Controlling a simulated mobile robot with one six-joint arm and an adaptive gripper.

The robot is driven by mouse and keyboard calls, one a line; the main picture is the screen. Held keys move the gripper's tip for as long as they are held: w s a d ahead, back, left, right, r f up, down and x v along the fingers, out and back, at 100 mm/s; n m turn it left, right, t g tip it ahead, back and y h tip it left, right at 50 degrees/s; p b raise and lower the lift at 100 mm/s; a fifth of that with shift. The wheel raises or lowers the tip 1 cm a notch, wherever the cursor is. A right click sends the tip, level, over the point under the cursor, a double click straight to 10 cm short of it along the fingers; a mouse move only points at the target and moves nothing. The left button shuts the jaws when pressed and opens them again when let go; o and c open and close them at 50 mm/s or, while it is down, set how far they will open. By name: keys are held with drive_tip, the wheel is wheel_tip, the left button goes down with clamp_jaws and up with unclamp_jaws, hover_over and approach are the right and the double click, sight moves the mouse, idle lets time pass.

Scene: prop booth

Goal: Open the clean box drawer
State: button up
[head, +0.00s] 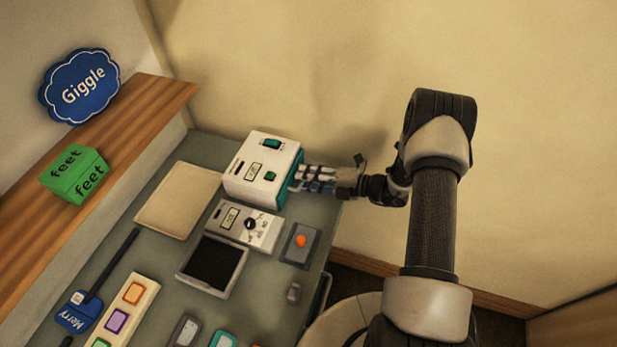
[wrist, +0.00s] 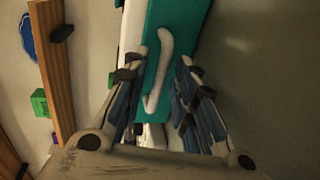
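The clean box (head: 262,170) is a white box with a teal front side, standing at the far end of the grey-green table. In the wrist view its teal drawer front (wrist: 178,40) carries a white curved bar handle (wrist: 158,72). My gripper (head: 303,178) is at the teal side of the box in the head view. In the wrist view my gripper (wrist: 160,75) is open, with its fingers on either side of the handle and gaps visible between. The drawer looks flush with the box. The gripper hides part of the front in the head view.
A white device with a dial (head: 243,225), a dark-screened tray (head: 212,265) and an orange-button box (head: 300,244) sit near the box. A beige panel (head: 180,198) lies to its left. A wooden shelf (head: 130,120) runs along the left wall. Bare wall is at right.

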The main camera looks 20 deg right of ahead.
clamp_jaws()
idle(0.5)
drive_tip(key=v, duration=0.3)
drive_tip(key=f+v, duration=0.1)
drive_tip(key=v, duration=0.3)
drive_tip(key=f+v, duration=0.1)
drive_tip(key=v, duration=0.3)
drive_tip(key=shift+s+d+f, duration=0.1)
drive_tip(key=shift+d, duration=0.15)
drive_tip(key=shift+o, duration=0.9)
unclamp_jaws()
